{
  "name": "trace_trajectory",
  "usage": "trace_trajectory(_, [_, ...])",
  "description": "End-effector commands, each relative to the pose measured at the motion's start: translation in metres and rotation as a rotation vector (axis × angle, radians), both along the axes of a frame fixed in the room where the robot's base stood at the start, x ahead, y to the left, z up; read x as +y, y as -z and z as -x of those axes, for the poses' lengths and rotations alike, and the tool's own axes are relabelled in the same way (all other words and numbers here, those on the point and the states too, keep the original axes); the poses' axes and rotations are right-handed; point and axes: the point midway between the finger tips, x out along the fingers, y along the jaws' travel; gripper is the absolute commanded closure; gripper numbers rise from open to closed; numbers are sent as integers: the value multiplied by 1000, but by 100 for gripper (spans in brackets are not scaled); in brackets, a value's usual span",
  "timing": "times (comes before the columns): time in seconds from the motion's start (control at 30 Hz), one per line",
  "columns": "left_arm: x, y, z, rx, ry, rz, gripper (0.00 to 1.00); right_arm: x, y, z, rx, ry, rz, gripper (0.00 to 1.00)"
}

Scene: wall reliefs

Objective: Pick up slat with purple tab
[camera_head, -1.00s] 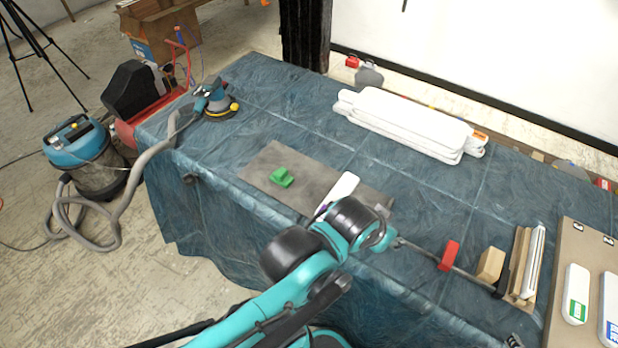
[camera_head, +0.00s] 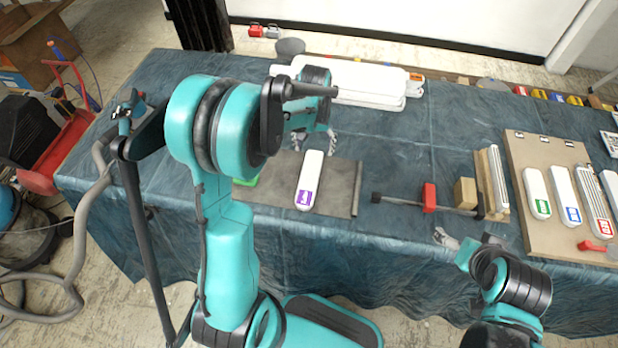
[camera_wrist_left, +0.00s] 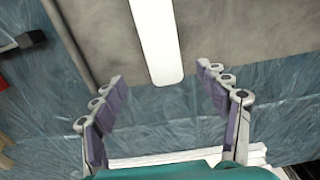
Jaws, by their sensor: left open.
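The white slat with the purple tab (camera_head: 311,172) lies on a grey mat (camera_head: 342,188), its purple tab at the end nearer me. My left gripper (camera_head: 315,141) is open and empty, hanging above the slat's far end. In the left wrist view the slat (camera_wrist_left: 157,36) shows its plain rounded end between and just beyond the fingertips of my left gripper (camera_wrist_left: 160,73). The purple tab is outside that view. My right gripper (camera_head: 447,239) is low at the table's front edge, apart from the slat; its finger opening is unclear.
A stack of white slats (camera_head: 370,82) lies behind my left wrist. A green block (camera_head: 246,181) is partly hidden by my left arm. A clamp with a red part (camera_head: 429,197), a wooden block (camera_head: 465,192) and a board with tabbed slats (camera_head: 520,150) are to the right.

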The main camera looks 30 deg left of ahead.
Motion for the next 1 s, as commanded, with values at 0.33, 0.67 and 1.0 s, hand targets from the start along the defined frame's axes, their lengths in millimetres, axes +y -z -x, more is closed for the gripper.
trace_trajectory(0.33, [4,39,-4,16,-7,2,26,0,13,0,0,0,0,11])
trace_trajectory(0.67, [7,83,-8,16,-6,2,26,0,36,0,0,0,0,11])
trace_trajectory(1.0, [7,86,-7,15,-6,3,44,0,36,0,0,0,0,11])
